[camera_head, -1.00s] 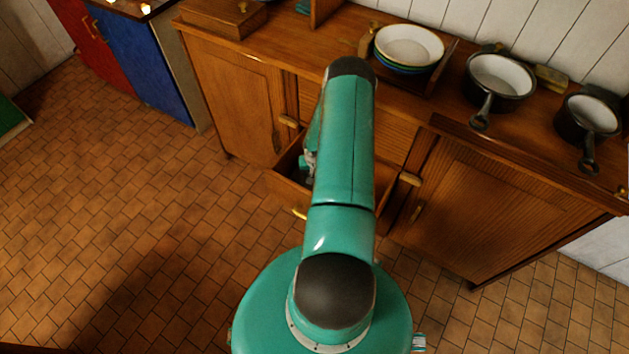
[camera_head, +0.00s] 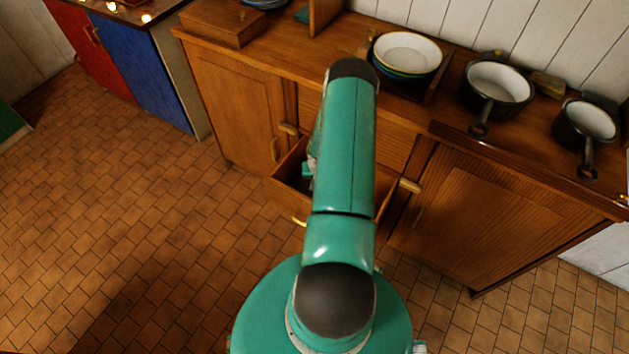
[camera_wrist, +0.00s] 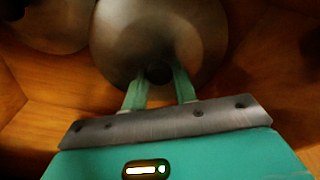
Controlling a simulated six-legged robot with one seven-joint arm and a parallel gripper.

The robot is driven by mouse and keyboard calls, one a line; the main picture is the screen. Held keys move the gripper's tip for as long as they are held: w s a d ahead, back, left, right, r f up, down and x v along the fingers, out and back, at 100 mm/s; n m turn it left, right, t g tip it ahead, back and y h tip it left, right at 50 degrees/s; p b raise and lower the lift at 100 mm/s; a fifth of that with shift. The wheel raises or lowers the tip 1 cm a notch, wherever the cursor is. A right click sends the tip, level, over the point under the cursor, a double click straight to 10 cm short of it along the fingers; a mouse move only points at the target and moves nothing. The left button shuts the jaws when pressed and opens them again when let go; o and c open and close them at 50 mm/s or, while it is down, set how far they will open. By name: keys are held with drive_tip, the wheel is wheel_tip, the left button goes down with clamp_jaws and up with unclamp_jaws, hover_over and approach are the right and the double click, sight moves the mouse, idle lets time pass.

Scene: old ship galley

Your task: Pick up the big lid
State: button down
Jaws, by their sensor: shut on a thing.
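In the wrist view, a round, dull metal lid (camera_wrist: 150,35) with a dark knob (camera_wrist: 158,72) lies at the top centre. My gripper (camera_wrist: 160,85) has its two green fingers on either side of the knob and is shut on it. A second round metal piece, perhaps another lid (camera_wrist: 58,22), shows in part at the upper left. Both are inside a wooden drawer (camera_wrist: 60,120). In the head view the open drawer (camera_head: 285,205) is partly behind my arm, which hides the gripper and the lids.
The wooden counter (camera_head: 290,45) holds a stack of plates (camera_head: 408,50) and two dark pans, a larger one (camera_head: 497,82) and a smaller one (camera_head: 588,122). A wooden box (camera_head: 222,22) stands at the left. The tiled floor (camera_head: 130,220) at left is clear.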

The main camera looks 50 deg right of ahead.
drive_tip(key=s+d+r, duration=0.1)
drive_tip(key=s+r, duration=0.5)
drive_tip(key=s, duration=0.6)
drive_tip(key=shift+s+r, duration=0.2)
drive_tip(key=shift+r, duration=0.05)
drive_tip(key=shift+w, duration=0.1)
